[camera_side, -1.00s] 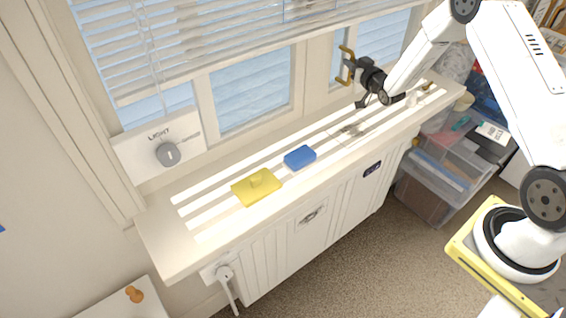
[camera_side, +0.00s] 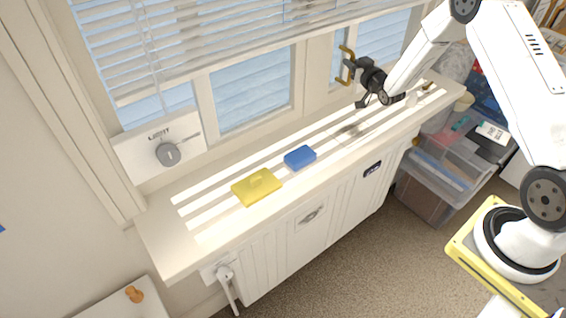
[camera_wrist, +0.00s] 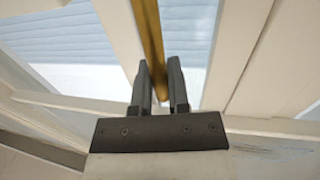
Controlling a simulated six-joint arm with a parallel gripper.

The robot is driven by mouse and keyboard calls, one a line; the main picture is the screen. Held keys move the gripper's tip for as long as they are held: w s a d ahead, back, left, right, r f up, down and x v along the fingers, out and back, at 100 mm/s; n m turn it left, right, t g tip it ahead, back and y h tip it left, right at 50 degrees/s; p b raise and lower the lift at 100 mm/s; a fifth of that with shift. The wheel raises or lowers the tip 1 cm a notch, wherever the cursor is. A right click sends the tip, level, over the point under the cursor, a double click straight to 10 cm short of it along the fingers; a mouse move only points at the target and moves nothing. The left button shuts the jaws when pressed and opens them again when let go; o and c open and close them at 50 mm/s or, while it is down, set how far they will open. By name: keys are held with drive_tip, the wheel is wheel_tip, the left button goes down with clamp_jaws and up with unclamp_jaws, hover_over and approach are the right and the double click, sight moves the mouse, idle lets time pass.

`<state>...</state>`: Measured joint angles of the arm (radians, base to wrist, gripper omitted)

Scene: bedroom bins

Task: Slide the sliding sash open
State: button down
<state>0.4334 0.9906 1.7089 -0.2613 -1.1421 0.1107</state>
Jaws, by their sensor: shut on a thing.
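The sliding sash (camera_side: 320,62) is part of the white-framed window above the sill, with a brass-coloured upright handle (camera_side: 346,65) on it. My gripper (camera_side: 352,70) is at this handle, at the right part of the window. In the wrist view, the two dark fingers (camera_wrist: 162,82) are close together around the brass bar (camera_wrist: 149,35), which runs upward from between them. How far the sash stands open I cannot tell.
The sill (camera_side: 165,235) below holds a yellow cloth-like pad (camera_side: 257,187) and a blue block (camera_side: 300,158). Blinds (camera_side: 190,50) hang over the upper window. A light dial (camera_side: 167,154) is at the left. Clear plastic bins (camera_side: 435,185) stand at the right.

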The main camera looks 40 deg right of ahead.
idle(0.4)
drive_tip(key=a, duration=1.2)
drive_tip(key=shift+d, duration=0.1)
drive_tip(key=c, duration=0.6)
unclamp_jaws()
drive_tip(key=shift+c, duration=0.2)
drive_tip(key=shift+s, duration=0.2)
drive_tip(key=s+a, duration=0.1)
drive_tip(key=s, duration=0.6)
drive_tip(key=shift+s+a, duration=0.15)
drive_tip(key=shift+a, duration=0.1)
drive_tip(key=shift+a, duration=0.1)
